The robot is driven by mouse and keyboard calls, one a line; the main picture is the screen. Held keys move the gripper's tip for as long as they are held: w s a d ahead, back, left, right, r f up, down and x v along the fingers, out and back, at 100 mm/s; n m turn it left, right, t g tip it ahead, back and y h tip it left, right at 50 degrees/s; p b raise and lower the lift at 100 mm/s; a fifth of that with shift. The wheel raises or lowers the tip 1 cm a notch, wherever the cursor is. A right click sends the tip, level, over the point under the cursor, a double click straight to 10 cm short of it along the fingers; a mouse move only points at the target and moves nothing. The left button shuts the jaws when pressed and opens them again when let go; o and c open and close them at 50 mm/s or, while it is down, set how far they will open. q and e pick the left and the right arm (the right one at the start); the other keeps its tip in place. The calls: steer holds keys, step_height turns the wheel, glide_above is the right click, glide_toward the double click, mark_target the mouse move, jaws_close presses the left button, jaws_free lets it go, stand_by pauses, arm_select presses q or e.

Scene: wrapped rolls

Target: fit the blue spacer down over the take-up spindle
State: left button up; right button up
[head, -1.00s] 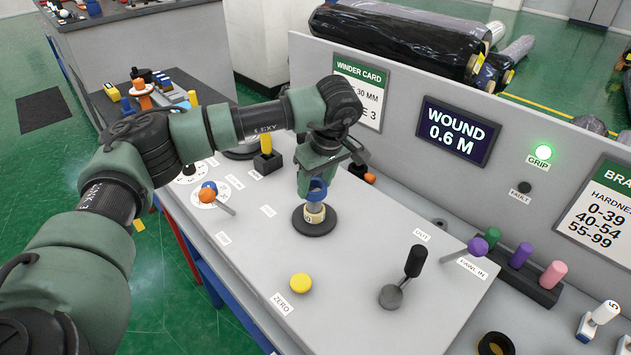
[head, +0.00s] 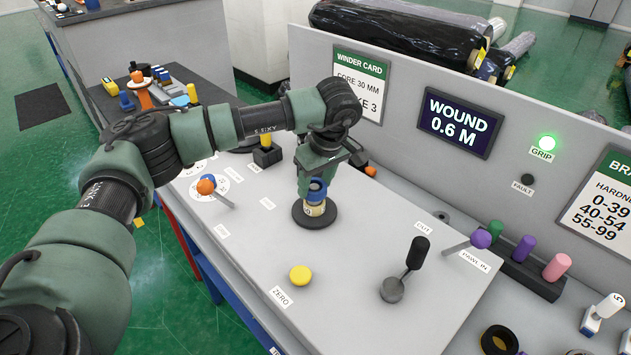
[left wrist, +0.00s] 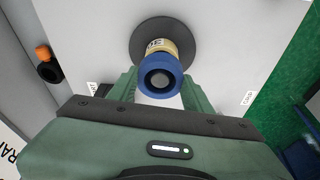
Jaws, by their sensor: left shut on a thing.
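The blue spacer (head: 317,188) is a short ring held between the fingertips of my left gripper (head: 316,184). The take-up spindle stands upright on a round dark base (head: 315,219), with a cream labelled core (head: 314,209) around it. The spacer is around the spindle, close above the core. In the left wrist view the blue spacer (left wrist: 160,90) rings the grey spindle top (left wrist: 160,79), and the cream core (left wrist: 159,47) shows beyond it. I cannot tell whether spacer and core touch. My right gripper is not in view.
A yellow button (head: 300,275) and a black-handled lever (head: 416,255) stand on the panel in front. A purple-knobbed lever (head: 480,239) is at the right. The lit screen (head: 457,124) reads WOUND 0.6 M. The panel between spindle and button is clear.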

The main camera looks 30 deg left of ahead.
mark_target(321, 192)
arm_select(q)
steer(key=shift+f+b, duration=0.7)
steer(key=shift+f, duration=0.45)
steer(key=o, duration=1.4)
steer(key=b+v, duration=0.1)
steer(key=v, duration=0.6)
steer(key=shift+d+r+b, duration=0.1)
steer(key=shift+r+b, duration=0.2)
steer(key=shift+r, duration=0.1)
